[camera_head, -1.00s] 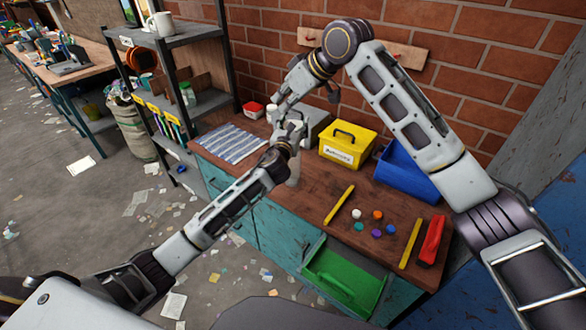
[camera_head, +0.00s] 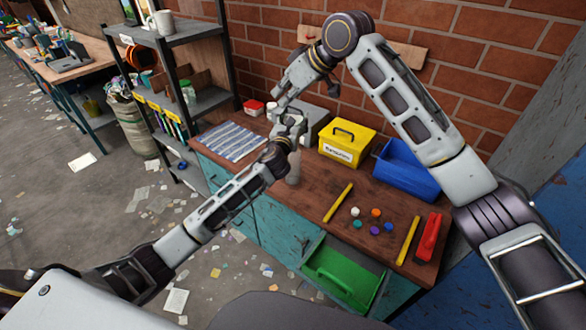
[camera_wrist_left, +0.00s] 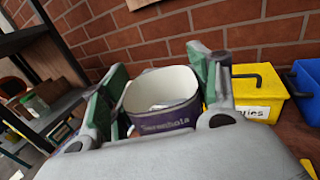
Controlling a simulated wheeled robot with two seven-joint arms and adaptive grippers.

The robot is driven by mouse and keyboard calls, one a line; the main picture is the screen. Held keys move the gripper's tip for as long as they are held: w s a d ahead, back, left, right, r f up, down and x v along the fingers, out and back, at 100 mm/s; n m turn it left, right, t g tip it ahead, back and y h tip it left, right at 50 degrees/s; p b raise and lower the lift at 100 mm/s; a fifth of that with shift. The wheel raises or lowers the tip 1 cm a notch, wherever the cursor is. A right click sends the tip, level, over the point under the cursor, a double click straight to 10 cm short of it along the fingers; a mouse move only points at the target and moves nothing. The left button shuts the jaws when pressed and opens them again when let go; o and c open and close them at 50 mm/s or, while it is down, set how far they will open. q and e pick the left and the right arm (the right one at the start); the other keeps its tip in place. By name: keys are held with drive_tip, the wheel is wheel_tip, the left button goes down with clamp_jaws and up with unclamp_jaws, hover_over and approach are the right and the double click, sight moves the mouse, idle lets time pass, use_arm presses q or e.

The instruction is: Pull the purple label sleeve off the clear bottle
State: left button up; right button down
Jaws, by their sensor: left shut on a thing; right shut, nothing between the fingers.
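The purple label sleeve (camera_wrist_left: 165,119), with pale lettering and a white inside, sits between the green-padded fingers of my left gripper (camera_wrist_left: 160,78) in the left wrist view. Its open top faces the camera and a small pale shape shows inside. My left gripper (camera_head: 289,124) is shut on the sleeve, above the bench in the head view. A greyish see-through body, apparently the clear bottle (camera_head: 293,170), shows just below it. The arm hides most of the bottle, so I cannot tell whether the sleeve still surrounds it. My right gripper (camera_head: 277,104) is shut and empty, close to the left one.
A yellow lidded box (camera_head: 346,146) and a blue bin (camera_head: 408,172) stand right of the grippers. A striped cloth (camera_head: 230,141) lies to the left. Coloured caps (camera_head: 375,229), yellow bars and a red tool (camera_head: 431,238) lie nearer. A green tray (camera_head: 342,272) is at the front.

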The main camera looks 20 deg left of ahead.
use_arm(q)
drive_tip(key=shift+s, duration=0.15)
use_arm(e)
drive_tip(key=shift+r, duration=0.1)
use_arm(q)
drive_tip(key=shift+s+r+p, duration=0.2)
drive_tip(key=shift+s+p, duration=0.35)
drive_tip(key=shift+s, duration=0.4)
drive_tip(key=shift+s+r+p, duration=0.15)
drive_tip(key=shift+s+p, duration=0.55)
drive_tip(key=shift+s, duration=0.95)
drive_tip(key=shift+s+r+p, duration=0.1)
drive_tip(key=shift+s+p, duration=0.55)
drive_tip(key=shift+s, duration=0.95)
drive_tip(key=shift+c, duration=0.2)
drive_tip(key=s+p, duration=0.2)
drive_tip(key=s, duration=0.6)
drive_tip(key=shift+s+r, duration=0.2)
drive_tip(key=shift+r, duration=0.25)
use_arm(e)
wheel_tip(320, 180, up, 6)
drive_tip(key=shift+f, duration=0.1)
use_arm(q)
drive_tip(key=shift+s, duration=0.15)
use_arm(e)
drive_tip(key=shift+s, duration=0.2)
